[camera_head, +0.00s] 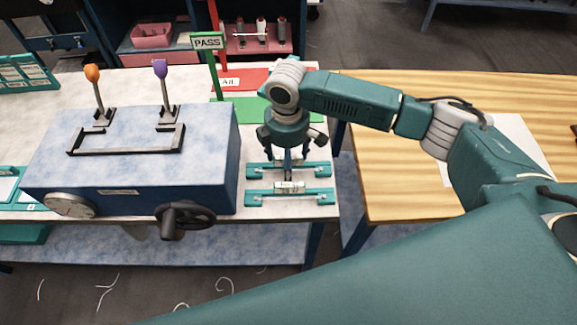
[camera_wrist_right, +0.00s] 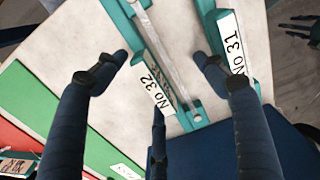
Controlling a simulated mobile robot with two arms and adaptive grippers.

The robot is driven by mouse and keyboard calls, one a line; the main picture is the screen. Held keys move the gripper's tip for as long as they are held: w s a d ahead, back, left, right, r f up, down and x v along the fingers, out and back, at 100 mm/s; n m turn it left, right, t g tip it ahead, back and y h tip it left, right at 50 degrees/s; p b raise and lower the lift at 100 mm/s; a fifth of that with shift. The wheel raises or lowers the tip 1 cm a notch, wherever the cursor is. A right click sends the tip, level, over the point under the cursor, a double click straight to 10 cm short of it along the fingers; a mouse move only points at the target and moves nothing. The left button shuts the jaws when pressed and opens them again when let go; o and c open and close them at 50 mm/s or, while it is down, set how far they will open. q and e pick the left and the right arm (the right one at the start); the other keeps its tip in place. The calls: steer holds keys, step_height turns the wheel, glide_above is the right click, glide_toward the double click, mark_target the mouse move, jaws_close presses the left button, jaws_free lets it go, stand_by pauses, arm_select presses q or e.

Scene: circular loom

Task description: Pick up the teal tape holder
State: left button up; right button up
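Two teal tape holders lie parallel at the right end of the white table. The far holder (camera_head: 318,171) is partly hidden by my right gripper (camera_head: 287,154); the near holder (camera_head: 318,198) lies in front of it. In the right wrist view, the holder labelled No 32 (camera_wrist_right: 152,86) lies between the spread fingers of my right gripper (camera_wrist_right: 158,72), and the holder labelled No 31 (camera_wrist_right: 236,50) is to the right. The gripper is open, pointing down over the far holder. Whether any finger touches it, I cannot tell. My left gripper is not in view.
A blue box (camera_head: 135,155) with levers, a handle and a black crank stands left of the holders. Behind them are a green mat (camera_head: 240,108), a red mat (camera_head: 245,78) and a PASS sign (camera_head: 207,42). A wooden table (camera_head: 390,185) is to the right across a gap.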

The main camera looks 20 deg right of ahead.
steer(key=c, duration=0.4)
steer(key=shift+r, duration=0.1)
steer(key=c, duration=0.7)
steer(key=shift+r, duration=0.15)
arm_select(q)
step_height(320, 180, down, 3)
steer(key=b, duration=0.3)
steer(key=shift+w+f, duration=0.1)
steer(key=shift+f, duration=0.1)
arm_select(e)
step_height(320, 180, up, 20)
steer(key=shift+f, duration=0.15)
